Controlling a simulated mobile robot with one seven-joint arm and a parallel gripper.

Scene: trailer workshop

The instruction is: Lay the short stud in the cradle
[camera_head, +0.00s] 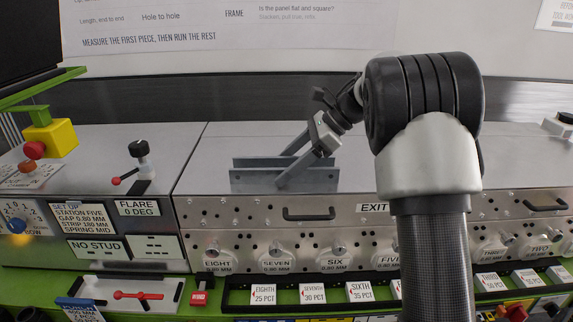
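The cradle (245,178) is a grey metal holder with two low parallel walls, on the flat steel bench top left of centre. The short stud (296,164) is a grey metal bar, slanting from my gripper down and left to the cradle. Its low end is at the cradle walls; I cannot tell whether it touches them. My gripper (320,141) is above and right of the cradle, shut on the upper end of the stud. The fingertips are small and partly hidden by the stud and the hand.
My arm covers the bench right of centre. A flare lever (140,160) and a yellow box with a red button (52,139) stand at the left. A black-edged rack (235,298) of labelled cards runs along the front. Bench top beside the cradle is clear.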

